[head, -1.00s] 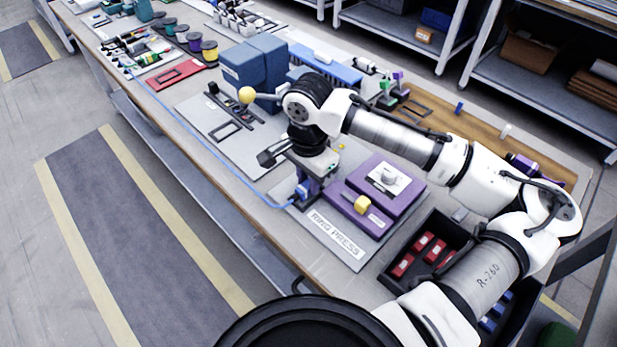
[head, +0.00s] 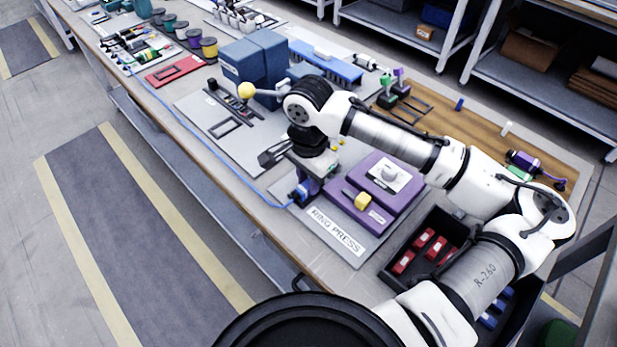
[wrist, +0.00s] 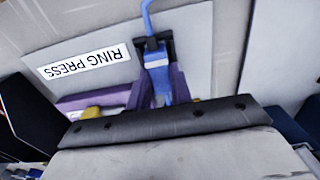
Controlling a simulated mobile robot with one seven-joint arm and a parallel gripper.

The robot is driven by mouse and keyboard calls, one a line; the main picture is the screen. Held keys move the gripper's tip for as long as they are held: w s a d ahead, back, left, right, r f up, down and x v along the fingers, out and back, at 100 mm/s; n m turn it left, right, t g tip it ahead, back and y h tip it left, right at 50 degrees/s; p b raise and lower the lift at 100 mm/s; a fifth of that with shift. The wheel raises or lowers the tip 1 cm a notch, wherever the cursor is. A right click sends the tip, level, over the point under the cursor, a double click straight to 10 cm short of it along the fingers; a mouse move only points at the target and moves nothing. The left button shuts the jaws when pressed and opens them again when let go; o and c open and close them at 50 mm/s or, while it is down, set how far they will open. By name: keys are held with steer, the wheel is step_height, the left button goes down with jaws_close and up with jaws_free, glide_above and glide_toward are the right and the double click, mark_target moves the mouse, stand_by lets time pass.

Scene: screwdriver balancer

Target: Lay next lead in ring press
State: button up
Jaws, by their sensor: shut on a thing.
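The ring press (head: 372,190) is a purple unit with a white-topped dial and a yellow block, on a grey board labelled RING PRESS. Its purple body also shows in the wrist view (wrist: 90,101). My gripper (head: 305,181) points down at the press's left end, low over the board. It is shut on the blue end of a lead; the fingertips are mostly hidden. The lead (head: 240,180) runs as a thin blue cable along the table's front edge. In the wrist view the blue lead end (wrist: 158,72) lies between dark uprights beside the purple body.
A black bin (head: 440,218) with red and blue parts stands right of the press, under my arm. A blue box (head: 255,65) and a grey board with a dark frame (head: 225,127) lie to the left. A yellow ball (head: 246,90) stands close to my wrist.

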steer(key=o, duration=1)
step_height(320, 180, up, 14)
steer(key=shift+f+b, duration=0.1)
steer(key=shift+b, duration=0.2)
